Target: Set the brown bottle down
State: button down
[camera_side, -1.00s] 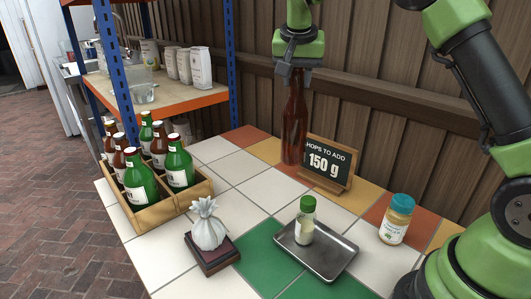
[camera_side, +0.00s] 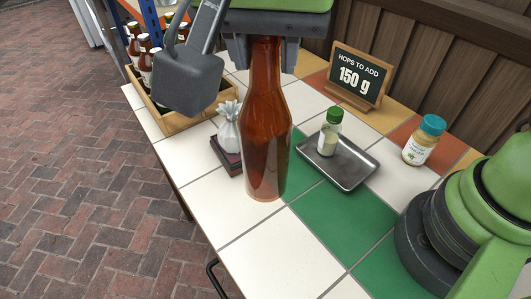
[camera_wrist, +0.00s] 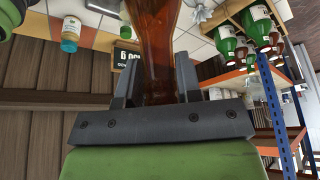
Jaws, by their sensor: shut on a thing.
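The brown bottle (camera_side: 266,125) is upright and looms large in the centre of the side view. My gripper (camera_side: 263,42) is shut on its neck from above. In the wrist view the bottle (camera_wrist: 153,40) stands out between the two fingers of my gripper (camera_wrist: 150,85). The bottle's base shows against the white and green tiles near the table's front edge. I cannot tell for certain whether it touches the tiles or hangs above them.
A metal tray (camera_side: 362,172) holds a small green-capped jar (camera_side: 329,131). A teal-lidded jar (camera_side: 424,141) and a chalkboard sign (camera_side: 358,75) stand to the right. A wooden crate (camera_side: 190,122) holds bottles. White tiles (camera_side: 265,255) in front are clear.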

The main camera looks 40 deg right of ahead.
aim_at(266, 130)
notch_tip(266, 130, down, 10)
jog(key=shift+s+r, duration=0.1)
jog(key=shift+r, duration=0.05)
dwell(0.4)
jog(key=c, duration=0.8)
grip_release()
jog(key=v, duration=1.2)
jog(key=shift+r, duration=0.1)
